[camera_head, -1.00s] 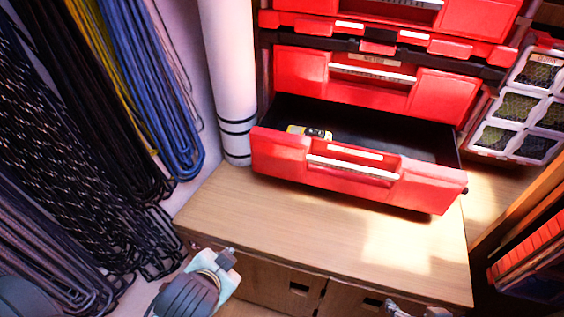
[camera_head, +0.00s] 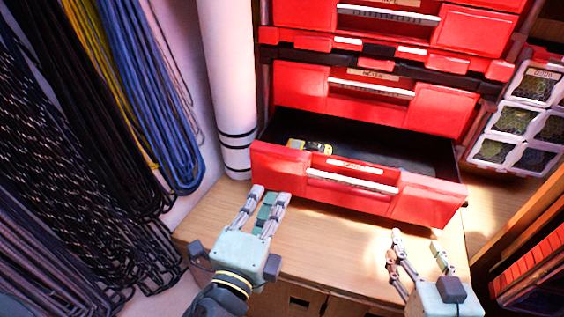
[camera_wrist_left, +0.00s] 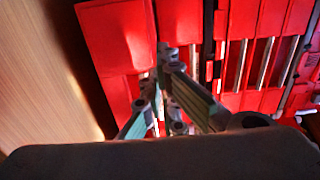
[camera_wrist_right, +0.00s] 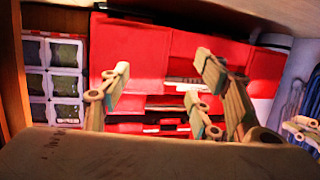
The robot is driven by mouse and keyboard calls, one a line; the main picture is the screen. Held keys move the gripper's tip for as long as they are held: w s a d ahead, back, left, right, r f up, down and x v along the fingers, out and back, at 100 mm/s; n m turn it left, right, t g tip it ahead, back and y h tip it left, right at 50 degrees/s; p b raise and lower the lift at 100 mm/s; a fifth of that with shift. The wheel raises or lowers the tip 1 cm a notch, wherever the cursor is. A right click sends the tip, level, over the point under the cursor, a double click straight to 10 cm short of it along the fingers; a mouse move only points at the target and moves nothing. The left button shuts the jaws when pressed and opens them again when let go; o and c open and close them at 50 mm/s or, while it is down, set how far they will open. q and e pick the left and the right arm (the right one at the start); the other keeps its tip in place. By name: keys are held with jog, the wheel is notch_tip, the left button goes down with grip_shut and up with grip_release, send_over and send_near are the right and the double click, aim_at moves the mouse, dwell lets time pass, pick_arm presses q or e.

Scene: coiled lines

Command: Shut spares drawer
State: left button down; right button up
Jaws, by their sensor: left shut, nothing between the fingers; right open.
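The spares drawer (camera_head: 285,170) is the lowest red drawer in the head view. It stands pulled out, with its dark inside showing and a small yellow and grey item (camera_head: 309,146) at its back left. Its front carries a pale handle bar (camera_head: 352,181). My left gripper (camera_head: 268,193) is shut and empty, just in front of the drawer's left part; whether it touches cannot be told. Red drawer fronts (camera_wrist_left: 115,38) fill much of the left wrist view. My right gripper (camera_head: 418,240) is open and empty, in front of and below the drawer's right part.
More red drawers (camera_head: 435,98) above are closed. The wooden top (camera_head: 325,240) under the drawer is mostly clear. Coiled ropes (camera_head: 110,90) hang at the left beside a white pipe (camera_head: 225,80). Clear-lidded boxes (camera_head: 520,120) stand at the right.

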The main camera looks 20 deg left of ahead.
pick_arm(q)
jog(key=w, duration=1.1)
jog(key=shift+b, duration=0.3)
pick_arm(e)
jog(key=shift+w+a+r+t+y, duration=0.2)
jog(key=shift+r+t, duration=0.15)
jog(key=shift+r, duration=0.25)
jog(key=shift+w+a+r+t+y, duration=0.1)
jog(key=shift+w+r+t, duration=0.1)
jog(key=shift+r+t, duration=0.25)
